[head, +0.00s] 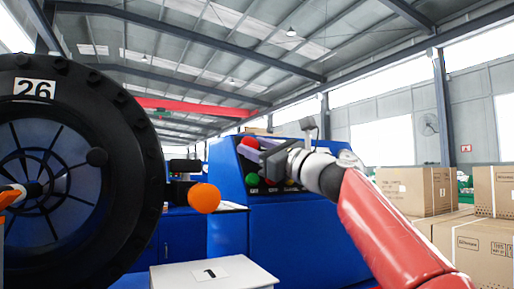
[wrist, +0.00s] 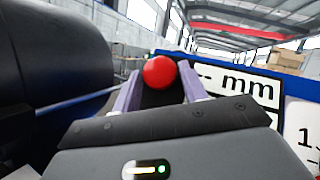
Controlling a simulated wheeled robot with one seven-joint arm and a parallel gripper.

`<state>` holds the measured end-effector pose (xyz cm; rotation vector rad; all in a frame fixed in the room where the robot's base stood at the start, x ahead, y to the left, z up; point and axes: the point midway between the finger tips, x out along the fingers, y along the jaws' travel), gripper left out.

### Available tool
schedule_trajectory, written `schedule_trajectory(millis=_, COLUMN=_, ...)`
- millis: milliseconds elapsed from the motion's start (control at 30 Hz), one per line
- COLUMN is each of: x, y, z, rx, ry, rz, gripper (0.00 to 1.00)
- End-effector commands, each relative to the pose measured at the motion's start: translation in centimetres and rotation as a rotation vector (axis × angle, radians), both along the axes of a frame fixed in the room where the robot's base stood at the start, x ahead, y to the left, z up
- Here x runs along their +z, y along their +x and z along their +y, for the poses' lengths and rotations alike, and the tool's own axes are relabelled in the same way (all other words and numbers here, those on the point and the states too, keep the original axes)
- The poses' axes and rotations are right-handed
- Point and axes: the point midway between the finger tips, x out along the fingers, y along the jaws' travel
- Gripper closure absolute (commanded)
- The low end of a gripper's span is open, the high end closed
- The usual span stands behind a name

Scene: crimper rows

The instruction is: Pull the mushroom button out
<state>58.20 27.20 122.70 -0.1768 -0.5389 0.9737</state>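A round red mushroom button (head: 250,142) shows on the blue console in the head view, just left of and above my gripper (head: 262,158). In the wrist view the red button (wrist: 159,72) lies straight ahead, between the tips of my two pale purple fingers (wrist: 160,80). The fingers stand apart, one on each side of it. It nearly fills the gap between the tips; I cannot tell whether they touch it. My gripper hides part of the console face and the lower coloured controls in the head view.
The blue console (head: 228,215) bears other coloured knobs. A large black wheel (head: 150,150) marked 26 stands at left. An orange ball (head: 204,198) and a white box (head: 212,275) are nearer. Cardboard boxes (head: 415,190) are stacked at right.

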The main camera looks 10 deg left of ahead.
Motion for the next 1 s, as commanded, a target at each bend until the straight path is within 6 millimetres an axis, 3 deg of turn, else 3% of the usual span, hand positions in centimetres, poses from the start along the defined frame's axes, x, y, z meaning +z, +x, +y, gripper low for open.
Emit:
schedule_trajectory(millis=33, x=0.01, y=-0.01, z=-0.01, rx=0.0, ry=0.0, rz=0.0, gripper=0.64)
schedule_trajectory(millis=300, x=0.0, y=-0.01, z=-0.02, rx=0.0, ry=0.0, rz=0.0, gripper=0.99)
schedule_trajectory(millis=767, x=0.73, y=-0.89, z=-0.63, rx=0.001, ry=0.0, rz=-0.001, gripper=1.0)
schedule_trajectory(millis=800, x=0.75, y=-0.9, z=-0.63, rx=0.001, ry=0.0, rz=-0.001, gripper=0.62)
schedule_trajectory(millis=967, x=0.75, y=-0.89, z=-0.62, rx=0.001, ry=0.0, rz=-0.001, gripper=0.41)
schedule_trajectory(millis=1000, x=0.72, y=-0.88, z=-0.62, rx=0.001, ry=0.0, rz=-0.001, gripper=0.41)
